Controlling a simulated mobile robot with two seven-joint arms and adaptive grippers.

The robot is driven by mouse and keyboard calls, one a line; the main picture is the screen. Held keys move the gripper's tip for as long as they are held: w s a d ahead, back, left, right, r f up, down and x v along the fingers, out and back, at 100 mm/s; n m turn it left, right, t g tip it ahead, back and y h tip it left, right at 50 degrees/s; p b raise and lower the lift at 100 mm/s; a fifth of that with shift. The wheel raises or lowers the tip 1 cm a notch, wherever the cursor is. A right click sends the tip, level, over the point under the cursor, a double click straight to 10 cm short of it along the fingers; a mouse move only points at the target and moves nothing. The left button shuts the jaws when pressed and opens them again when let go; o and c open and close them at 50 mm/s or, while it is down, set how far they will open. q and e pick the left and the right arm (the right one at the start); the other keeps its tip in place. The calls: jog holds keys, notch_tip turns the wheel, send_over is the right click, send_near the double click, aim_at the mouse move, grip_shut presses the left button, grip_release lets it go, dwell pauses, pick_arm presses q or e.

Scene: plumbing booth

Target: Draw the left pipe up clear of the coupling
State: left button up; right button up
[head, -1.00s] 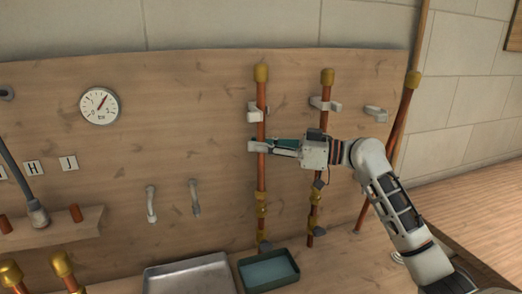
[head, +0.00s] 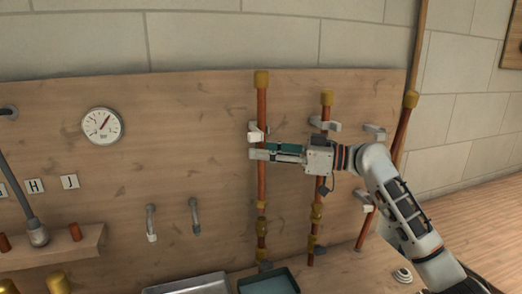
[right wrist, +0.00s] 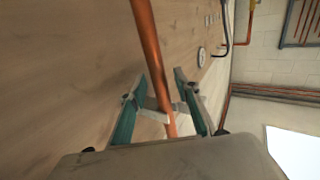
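The left pipe (head: 262,105) is an upright copper pipe with a brass cap on top, in front of the wooden board. Its brass lower collar (head: 262,205) sits above the brass coupling (head: 262,228); I cannot tell whether the pipe's end is fully out. My right gripper (head: 259,152) reaches in from the right and is shut on the pipe's middle, just below a wall clip (head: 256,133). In the right wrist view, the pipe (right wrist: 148,45) runs between the teal fingers (right wrist: 161,88). My left gripper is not in view.
A second copper pipe (head: 326,112) stands to the right, partly behind my right gripper. A third pipe (head: 398,135) leans at the board's right edge. A green tray (head: 285,276) and a metal tray (head: 190,286) lie below. A gauge (head: 102,125) hangs at left.

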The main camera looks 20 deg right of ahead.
jog(key=v, duration=1.1)
jog(key=shift+d, duration=0.15)
